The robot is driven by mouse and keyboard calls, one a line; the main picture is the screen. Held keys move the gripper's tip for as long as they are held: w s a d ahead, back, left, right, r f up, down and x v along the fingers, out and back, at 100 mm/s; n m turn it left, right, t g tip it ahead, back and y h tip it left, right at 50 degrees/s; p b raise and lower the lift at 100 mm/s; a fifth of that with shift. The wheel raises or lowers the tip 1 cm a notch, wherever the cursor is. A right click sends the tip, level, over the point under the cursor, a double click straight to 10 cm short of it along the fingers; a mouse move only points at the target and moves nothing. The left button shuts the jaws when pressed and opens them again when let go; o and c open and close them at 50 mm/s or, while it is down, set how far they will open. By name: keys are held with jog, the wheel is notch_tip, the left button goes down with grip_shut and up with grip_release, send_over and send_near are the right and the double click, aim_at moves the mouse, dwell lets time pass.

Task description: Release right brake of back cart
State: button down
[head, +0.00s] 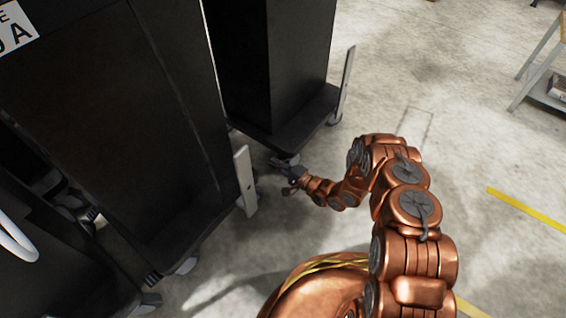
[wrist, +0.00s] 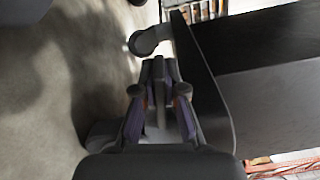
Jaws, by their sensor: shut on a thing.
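The back cart (head: 275,70) is a tall black cabinet on a dark base, at the upper middle of the head view. A caster (head: 285,160) sits under the near corner of its base. My gripper (head: 290,174) is low at this caster, touching or very close to it. In the wrist view my gripper (wrist: 158,78) has its fingers together beside the cart's dark base edge (wrist: 205,75), and a caster wheel (wrist: 146,40) shows beyond them. The gripper is shut on the brake at this caster. The fingers hide most of the brake, so its position cannot be told.
A nearer black cart (head: 150,120) with a white label fills the left, with a pale upright plate (head: 245,180) at its corner close to my gripper. Another pale plate (head: 343,85) stands on the back cart's right side. The concrete floor (head: 440,110) to the right is open.

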jog(key=shift+w+r, duration=0.1)
dwell(0.3)
jog(key=c, duration=1.2)
grip_release()
jog(key=shift+c, duration=0.2)
jog(key=v, duration=1.2)
